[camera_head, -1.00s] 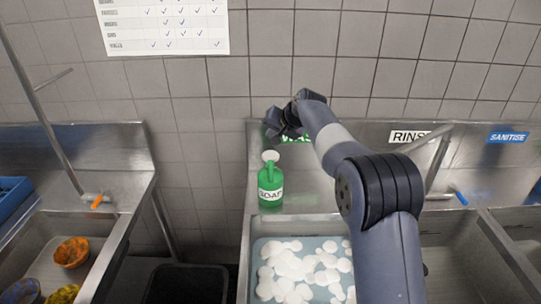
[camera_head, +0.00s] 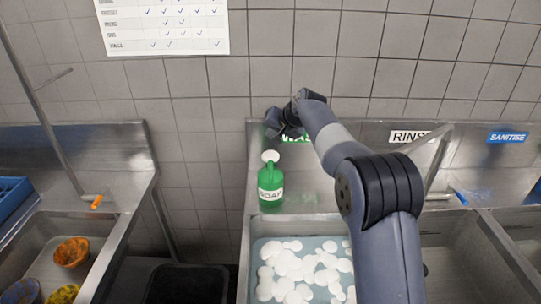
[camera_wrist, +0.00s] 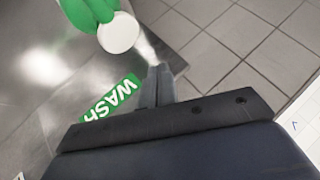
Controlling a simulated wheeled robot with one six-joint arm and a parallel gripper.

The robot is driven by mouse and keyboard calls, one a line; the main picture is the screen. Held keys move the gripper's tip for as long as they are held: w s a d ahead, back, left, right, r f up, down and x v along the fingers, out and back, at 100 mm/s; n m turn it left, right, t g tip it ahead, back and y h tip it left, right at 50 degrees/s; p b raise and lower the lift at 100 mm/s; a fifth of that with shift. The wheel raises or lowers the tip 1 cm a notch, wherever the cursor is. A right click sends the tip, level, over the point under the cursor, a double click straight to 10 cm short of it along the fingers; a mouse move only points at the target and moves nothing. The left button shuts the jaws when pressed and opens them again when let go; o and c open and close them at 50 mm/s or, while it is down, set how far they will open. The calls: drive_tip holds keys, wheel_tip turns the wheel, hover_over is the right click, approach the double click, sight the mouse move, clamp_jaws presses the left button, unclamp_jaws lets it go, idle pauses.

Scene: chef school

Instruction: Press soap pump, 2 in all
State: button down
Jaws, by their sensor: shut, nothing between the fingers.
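A green soap bottle (camera_head: 271,188) with a "SOAP" label and a white round pump top (camera_head: 270,156) stands upright on the steel ledge behind the wash sink. My gripper (camera_head: 274,128) is shut and empty, above and slightly behind the pump top, in front of the green "WASH" sign. In the wrist view the white pump top (camera_wrist: 118,32) and part of the green bottle (camera_wrist: 84,13) show at the upper left. My shut fingers (camera_wrist: 158,76) point up just right of the pump top, with a gap between them.
The wash sink basin (camera_head: 247,262) holds water with white foam. A "RINSE" sign (camera_head: 409,136) and a faucet (camera_head: 440,152) are to the right, beyond my arm. Another steel sink (camera_head: 112,262) with dirty bowls is at left. A tiled wall (camera_head: 300,75) stands close behind the ledge.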

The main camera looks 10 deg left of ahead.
wheel_tip(320, 180, up, 4)
drive_tip(key=n, duration=0.9)
drive_tip(key=n+p, duration=0.1)
drive_tip(key=n, duration=0.9)
drive_tip(key=shift+w+d+g+y, duration=0.1)
drive_tip(key=shift+w+g+y, duration=0.05)
drive_tip(key=shift+g+y, duration=0.2)
drive_tip(key=shift+f, duration=0.1)
drive_tip(key=b, duration=0.7)
approach(266, 152)
drive_tip(key=x, duration=0.4)
drive_tip(key=shift+w+a, duration=0.4)
drive_tip(key=shift+f+b, duration=0.3)
drive_tip(key=shift+f, duration=0.05)
